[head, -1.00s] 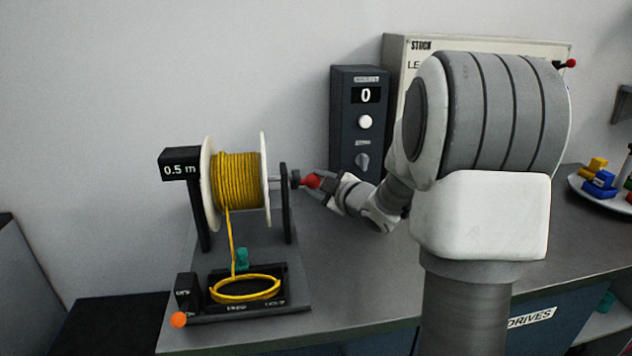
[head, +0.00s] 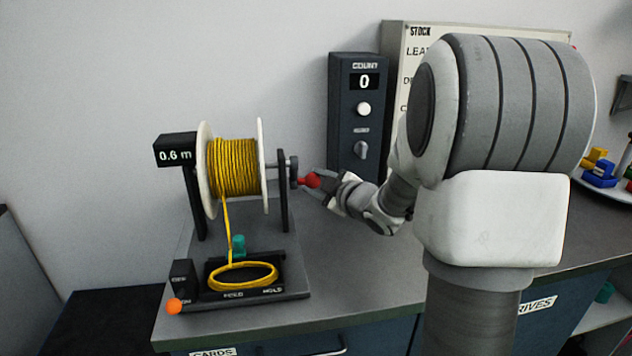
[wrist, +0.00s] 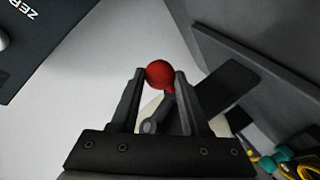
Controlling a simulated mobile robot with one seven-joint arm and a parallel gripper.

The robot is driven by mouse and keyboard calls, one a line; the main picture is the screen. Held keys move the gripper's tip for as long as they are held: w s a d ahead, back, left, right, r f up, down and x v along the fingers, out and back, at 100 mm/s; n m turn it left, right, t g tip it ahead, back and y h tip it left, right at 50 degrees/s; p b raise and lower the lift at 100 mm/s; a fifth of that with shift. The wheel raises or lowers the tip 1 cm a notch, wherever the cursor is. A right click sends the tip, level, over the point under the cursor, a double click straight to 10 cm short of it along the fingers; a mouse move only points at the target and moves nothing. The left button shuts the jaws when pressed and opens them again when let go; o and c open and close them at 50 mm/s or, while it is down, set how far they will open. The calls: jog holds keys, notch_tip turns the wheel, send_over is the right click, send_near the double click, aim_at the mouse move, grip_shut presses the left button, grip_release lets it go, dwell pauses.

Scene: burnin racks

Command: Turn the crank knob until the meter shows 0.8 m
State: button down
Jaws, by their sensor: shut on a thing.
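The red crank knob (head: 312,181) sits at the end of a dark crank arm (head: 294,170) on the right side of the reel stand. My gripper (head: 318,184) is shut on the knob; in the wrist view the red knob (wrist: 160,74) shows between the two fingers. The meter (head: 175,149) at the reel's left reads 0.6 m. The white-flanged reel (head: 262,165) carries yellow cable (head: 236,168), and a strand runs down to a yellow coil (head: 243,277) in the black tray at the base.
A teal piece (head: 238,246) and an orange knob (head: 175,306) are on the stand's base. A dark counter box (head: 346,120) reading 0 stands behind my gripper. A white plate of coloured blocks (head: 612,193) is at the right. The bench between is clear.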

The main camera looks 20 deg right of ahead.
jog(key=shift+a+r, duration=0.15)
jog(key=shift+r, duration=0.15)
